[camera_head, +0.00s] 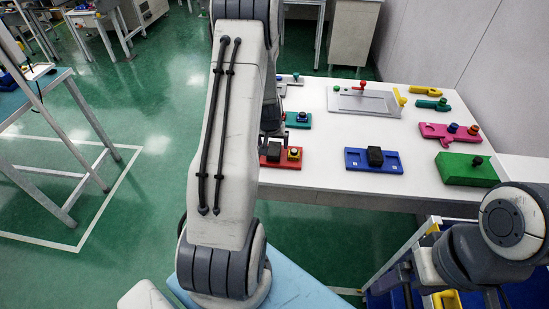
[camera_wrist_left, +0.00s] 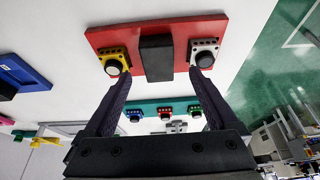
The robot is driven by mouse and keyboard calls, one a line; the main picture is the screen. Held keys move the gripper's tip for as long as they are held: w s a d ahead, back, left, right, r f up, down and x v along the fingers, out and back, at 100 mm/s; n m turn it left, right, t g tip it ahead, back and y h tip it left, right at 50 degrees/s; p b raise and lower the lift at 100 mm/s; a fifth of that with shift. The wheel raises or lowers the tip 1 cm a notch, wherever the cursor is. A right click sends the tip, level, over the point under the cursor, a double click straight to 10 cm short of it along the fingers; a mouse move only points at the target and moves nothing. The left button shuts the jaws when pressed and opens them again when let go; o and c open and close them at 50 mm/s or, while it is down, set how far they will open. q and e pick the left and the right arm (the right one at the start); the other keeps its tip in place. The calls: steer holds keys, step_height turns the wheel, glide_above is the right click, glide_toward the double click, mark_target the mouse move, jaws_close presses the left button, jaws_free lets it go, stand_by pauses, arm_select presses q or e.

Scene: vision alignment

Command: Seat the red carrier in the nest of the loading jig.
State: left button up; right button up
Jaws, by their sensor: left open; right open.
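The red carrier (camera_head: 280,163) is a flat red plate on the near left of the white table, partly hidden by my left arm. In the left wrist view the red carrier (camera_wrist_left: 122,32) bears a black block (camera_wrist_left: 157,58) between a yellow block and a white block. My left gripper (camera_wrist_left: 160,76) is open, its fingertips apart on either side of the black block and near the two outer blocks; contact cannot be told. A grey plate with a red knob and yellow handle, apparently the loading jig (camera_head: 350,102), lies farther back. My right gripper (camera_head: 397,278) is open at lower right, off the table.
A blue plate with a black block (camera_head: 358,167) lies right of the red carrier. A teal plate (camera_head: 298,123) lies behind it. A green block (camera_head: 466,169), a pink piece (camera_head: 440,131) and yellow and green pieces line the right side. Bare table (camera_head: 330,145) shows between them.

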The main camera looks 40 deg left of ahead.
mark_target(274, 149)
arm_select(q)
steer(key=b+x, duration=0.1)
steer(key=x, duration=0.3)
steer(key=shift+w+d+f, duration=0.1)
steer(key=shift+f, duration=0.1)
jaws_close()
steer(key=shift+r, duration=0.1)
step_height(274, 149, up, 5)
steer(key=p, duration=0.3)
steer(key=shift+f+p, duration=0.2)
steer(key=shift+p, duration=0.2)
steer(key=d+r+p, duration=0.5)
steer(key=d+r, duration=0.1)
steer(key=d, duration=0.5)
steer(key=shift+s+d+r+p, duration=0.2)
steer(key=shift+s+d+p, duration=0.15)
steer(key=shift+d+p, duration=0.05)
